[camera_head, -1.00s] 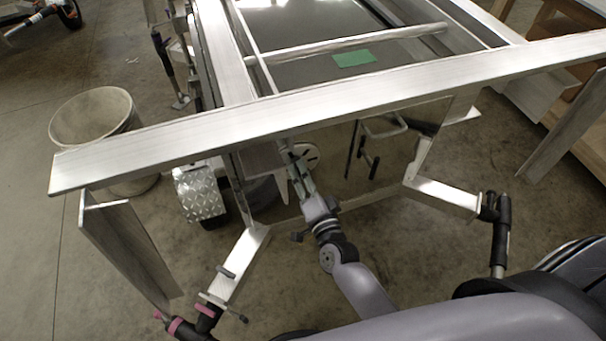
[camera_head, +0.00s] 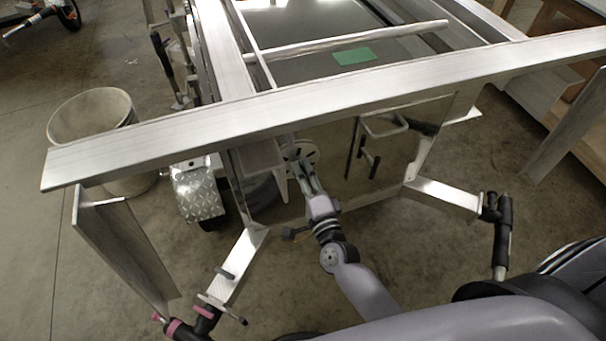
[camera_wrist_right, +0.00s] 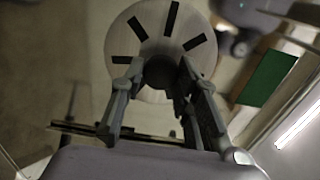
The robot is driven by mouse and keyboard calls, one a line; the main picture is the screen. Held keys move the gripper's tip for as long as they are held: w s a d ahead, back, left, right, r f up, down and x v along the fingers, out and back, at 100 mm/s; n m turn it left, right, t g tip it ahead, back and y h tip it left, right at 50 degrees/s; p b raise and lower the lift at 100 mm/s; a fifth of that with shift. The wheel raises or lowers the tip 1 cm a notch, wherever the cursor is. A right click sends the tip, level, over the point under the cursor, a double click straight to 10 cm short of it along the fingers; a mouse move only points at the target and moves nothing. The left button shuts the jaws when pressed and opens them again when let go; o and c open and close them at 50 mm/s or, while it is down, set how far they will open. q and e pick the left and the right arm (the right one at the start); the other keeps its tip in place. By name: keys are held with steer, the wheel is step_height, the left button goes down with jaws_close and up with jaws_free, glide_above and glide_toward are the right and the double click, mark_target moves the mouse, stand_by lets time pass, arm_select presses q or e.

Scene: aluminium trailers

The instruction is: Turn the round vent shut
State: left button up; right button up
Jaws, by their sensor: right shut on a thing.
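The round vent (camera_wrist_right: 178,28) is a pale disc with several dark slots and a dark central knob (camera_wrist_right: 159,71) in the right wrist view. In the head view the vent (camera_head: 306,148) shows small on the trailer's front panel, just under the wide aluminium beam, partly hidden by my right gripper. My right gripper (camera_wrist_right: 160,76) has one finger on each side of the knob and is shut on it. In the head view the right gripper (camera_head: 302,165) reaches up to the vent from below. My left gripper is not in view.
The wide aluminium beam (camera_head: 200,130) crosses above the right gripper. A handle (camera_head: 384,125) sits on the panel right of the vent. Angled frame arms (camera_head: 243,262) stand at both sides. A grey bin (camera_head: 92,118) stands left. Open floor lies below the panel.

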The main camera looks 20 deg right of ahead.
steer(key=o, duration=1.1)
steer(key=shift+o, duration=0.2)
steer(key=shift+s, duration=0.1)
steer(key=s, duration=1.2)
steer(key=shift+d, duration=0.2)
steer(key=shift+w, duration=0.1)
